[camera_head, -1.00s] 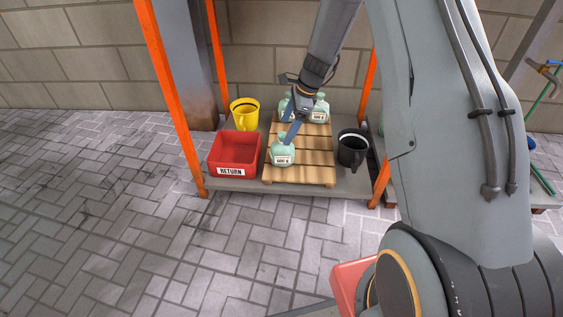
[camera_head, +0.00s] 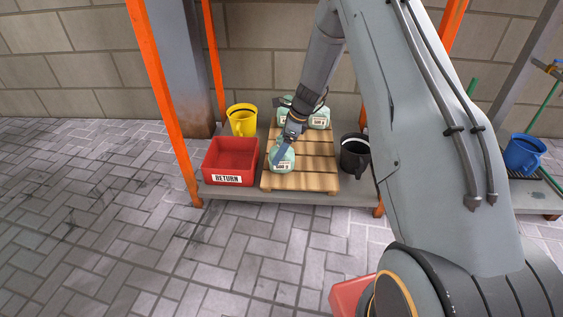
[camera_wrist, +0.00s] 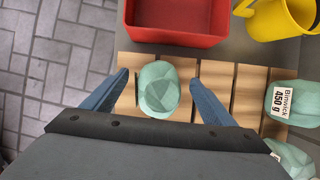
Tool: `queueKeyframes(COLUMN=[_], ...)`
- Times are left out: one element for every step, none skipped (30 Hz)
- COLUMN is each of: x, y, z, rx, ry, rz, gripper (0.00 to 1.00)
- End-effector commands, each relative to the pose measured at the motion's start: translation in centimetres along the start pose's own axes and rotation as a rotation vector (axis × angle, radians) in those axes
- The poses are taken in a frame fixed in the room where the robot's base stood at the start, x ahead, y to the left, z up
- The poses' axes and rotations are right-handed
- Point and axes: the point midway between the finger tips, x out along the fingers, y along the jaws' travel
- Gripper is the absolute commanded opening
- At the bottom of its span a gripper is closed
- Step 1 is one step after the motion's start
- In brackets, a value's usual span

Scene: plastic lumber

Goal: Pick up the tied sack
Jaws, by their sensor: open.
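The tied sack is pale green with a white label and stands near the front left of a wooden pallet. I see this sack (camera_head: 282,161) in the head view, and from above in the wrist view (camera_wrist: 159,90). My gripper (camera_wrist: 157,92) is open, with one blue finger on each side of the sack. Gaps show between the fingers and the sack in the wrist view. In the head view my gripper (camera_head: 281,150) reaches down onto the sack and covers part of it. Two similar green sacks (camera_head: 319,118) stand at the back of the pallet (camera_head: 318,182).
A red RETURN bin (camera_head: 231,161) stands left of the pallet, with a yellow bucket (camera_head: 242,119) behind it. A black bucket (camera_head: 354,155) stands to the right. Orange posts (camera_head: 163,100) frame the low shelf. A blue bucket (camera_head: 524,154) is at far right.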

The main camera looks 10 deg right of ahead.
Motion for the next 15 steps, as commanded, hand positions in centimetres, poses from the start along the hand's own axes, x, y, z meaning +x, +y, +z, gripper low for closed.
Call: queueKeyframes(x=[1.18,1.50,1.80,1.94,2.01,2.03,2.00,1.97,1.93,1.92,1.91,1.91,1.91,1.91,1.91], y=[0.02,0.03,0.04,0.04,0.05,0.06,0.06,0.07,0.07,0.08,0.08,0.08,0.08,0.08,0.09], z=[-0.08,-0.06,-0.02,0.00,0.01,0.03,0.04,0.05,0.05,0.05,0.05,0.05,0.05,0.05,0.04], rx=[0.000,0.000,-0.001,-0.001,-0.001,-0.001,-0.001,-0.001,-0.001,-0.001,-0.001,-0.001,-0.001,-0.001,-0.001], ry=[0.000,0.000,0.000,-0.001,-0.001,-0.001,-0.001,-0.001,0.000,0.000,0.000,0.000,0.000,0.000,0.000], rz=[0.002,0.002,0.002,0.001,0.001,0.001,0.001,0.000,0.000,0.000,0.000,0.000,0.001,0.001,0.001], gripper=[0.79,0.79,0.79,0.79,0.79,0.79,0.79,0.79,0.79,0.79,0.79,0.74,0.69,0.64,0.57])
